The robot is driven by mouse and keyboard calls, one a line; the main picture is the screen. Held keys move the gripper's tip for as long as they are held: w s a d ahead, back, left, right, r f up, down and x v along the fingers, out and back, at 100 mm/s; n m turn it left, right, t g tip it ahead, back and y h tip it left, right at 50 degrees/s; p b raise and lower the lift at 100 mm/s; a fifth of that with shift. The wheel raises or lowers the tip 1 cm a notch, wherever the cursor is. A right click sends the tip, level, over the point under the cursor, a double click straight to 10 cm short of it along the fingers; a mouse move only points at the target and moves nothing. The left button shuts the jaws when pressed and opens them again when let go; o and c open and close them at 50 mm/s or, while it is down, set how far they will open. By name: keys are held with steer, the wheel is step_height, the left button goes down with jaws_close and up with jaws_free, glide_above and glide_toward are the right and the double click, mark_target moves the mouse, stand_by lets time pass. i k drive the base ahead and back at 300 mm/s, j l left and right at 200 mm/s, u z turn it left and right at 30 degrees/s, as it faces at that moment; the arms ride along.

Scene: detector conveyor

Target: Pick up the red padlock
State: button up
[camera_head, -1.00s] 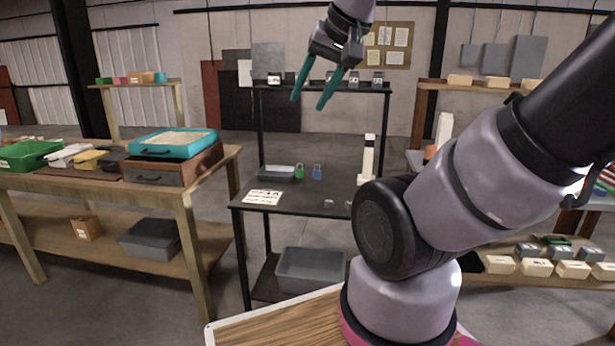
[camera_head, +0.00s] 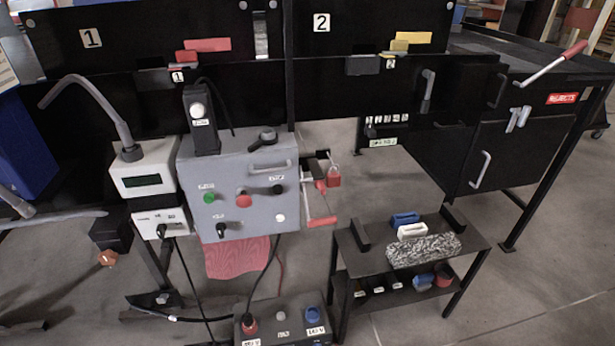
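The red padlock (camera_head: 334,181) hangs at the right side of the grey control box (camera_head: 228,165), near the middle of the view. Its shackle points up and its small body hangs below. It appears to hang at a small bracket beside a red-handled lever (camera_head: 320,221); I cannot tell exactly what the shackle passes through. My gripper and arm are not in view now.
Black panels marked 1 and 2 (camera_head: 320,22) stand behind the control box. A low black stand (camera_head: 463,226) with a speckled block is below right. A black reject cabinet (camera_head: 519,160) stands at right. Cables hang below the box, above a lower button box (camera_head: 283,325). Grey floor is open at lower right.

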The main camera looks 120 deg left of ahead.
mark_target(332, 179)
steer(key=u, duration=3.8)
